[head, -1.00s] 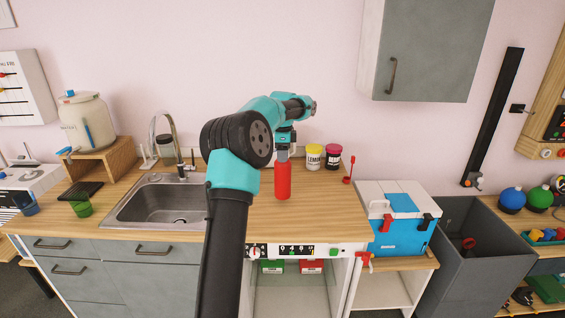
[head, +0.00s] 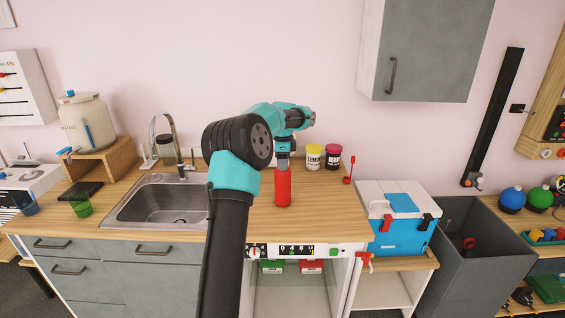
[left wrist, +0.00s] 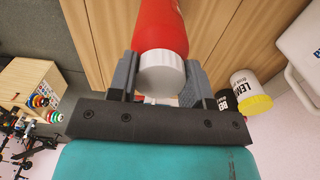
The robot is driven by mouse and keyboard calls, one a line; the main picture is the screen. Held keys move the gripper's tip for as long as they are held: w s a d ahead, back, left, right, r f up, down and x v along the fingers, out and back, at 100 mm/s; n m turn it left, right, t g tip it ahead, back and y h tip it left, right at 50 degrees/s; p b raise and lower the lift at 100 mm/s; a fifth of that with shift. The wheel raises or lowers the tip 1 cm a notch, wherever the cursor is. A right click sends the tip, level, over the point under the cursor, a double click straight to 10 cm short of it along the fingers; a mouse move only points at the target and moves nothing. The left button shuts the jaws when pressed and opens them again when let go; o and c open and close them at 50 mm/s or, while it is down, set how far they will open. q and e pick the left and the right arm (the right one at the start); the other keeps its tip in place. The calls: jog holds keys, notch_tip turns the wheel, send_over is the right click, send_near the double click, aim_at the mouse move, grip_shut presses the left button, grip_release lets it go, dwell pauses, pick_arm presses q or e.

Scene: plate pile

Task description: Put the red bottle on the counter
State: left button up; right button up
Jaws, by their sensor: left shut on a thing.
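The red bottle (head: 283,188) is upright over the wooden counter (head: 330,215), right of the sink, in the head view. My left gripper (head: 283,162) is above it and shut on its top end. In the left wrist view the two fingers (left wrist: 163,84) stand on either side of the bottle's white cap (left wrist: 163,70), with the red body (left wrist: 160,24) beyond. The bottle's base looks at or very near the counter surface; I cannot tell if it touches. My right gripper is not in view.
The lemon jar with a yellow lid (head: 314,157) and a dark jar with a pink lid (head: 333,157) stand behind and right. The sink (head: 150,205) is left. A blue and white cooler (head: 398,225) stands beyond the counter's right end. Counter around the bottle is clear.

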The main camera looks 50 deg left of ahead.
pick_arm(q)
jog(key=shift+f, duration=0.1)
jog(key=o, duration=1.3)
notch_tip(320, 180, up, 12)
dwell(0.3)
